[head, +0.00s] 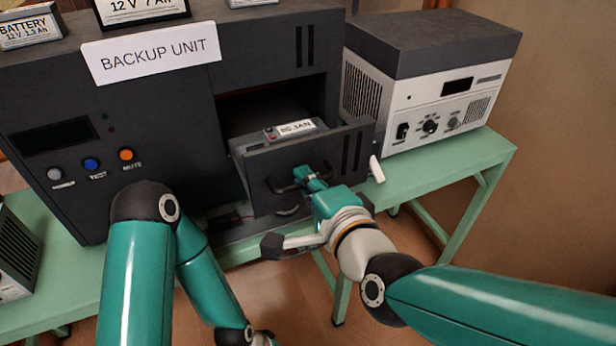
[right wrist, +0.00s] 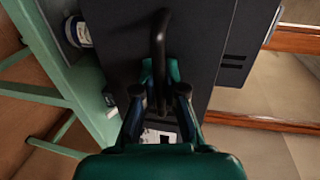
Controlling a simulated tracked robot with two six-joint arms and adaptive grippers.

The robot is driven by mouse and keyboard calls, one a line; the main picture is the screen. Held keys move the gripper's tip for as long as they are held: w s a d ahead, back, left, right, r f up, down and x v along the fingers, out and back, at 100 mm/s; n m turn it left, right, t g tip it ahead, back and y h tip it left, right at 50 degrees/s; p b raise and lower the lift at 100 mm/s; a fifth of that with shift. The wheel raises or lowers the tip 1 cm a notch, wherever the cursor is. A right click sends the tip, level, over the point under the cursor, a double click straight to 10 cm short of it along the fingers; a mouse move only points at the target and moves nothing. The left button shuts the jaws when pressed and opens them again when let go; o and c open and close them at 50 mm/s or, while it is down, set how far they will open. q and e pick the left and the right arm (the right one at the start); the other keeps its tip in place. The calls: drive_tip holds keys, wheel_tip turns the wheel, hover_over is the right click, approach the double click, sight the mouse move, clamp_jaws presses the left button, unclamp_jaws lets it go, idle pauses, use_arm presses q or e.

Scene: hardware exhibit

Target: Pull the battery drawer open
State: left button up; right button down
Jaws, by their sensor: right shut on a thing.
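The battery drawer (head: 262,165) of the dark backup unit (head: 165,95) stands partly out of its slot, with its front panel clear of the cabinet. A small battery (head: 283,131) with a white label shows inside, behind the front panel. My right gripper (head: 308,176) is shut on the drawer's black bar handle (head: 283,186). In the right wrist view the handle (right wrist: 160,45) runs between the fingers of the gripper (right wrist: 160,98), against the dark drawer front (right wrist: 205,50). My left arm is bent in front of the unit, and its gripper is out of the picture.
The unit stands on a green table (head: 485,155). A grey and white power device (head: 430,95) stands to the right. Labelled batteries (head: 30,28) sit on top of the unit. The space in front of the drawer is open above the wooden floor (head: 290,300).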

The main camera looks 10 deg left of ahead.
drive_tip(key=shift+s+a+f, duration=0.1)
drive_tip(key=shift+s+f, duration=0.05)
drive_tip(key=shift+f, duration=0.05)
drive_tip(key=c, duration=1.2)
unclamp_jaws()
drive_tip(key=shift+a, duration=0.1)
drive_tip(key=shift+r, duration=0.15)
drive_tip(key=v, duration=1.2)
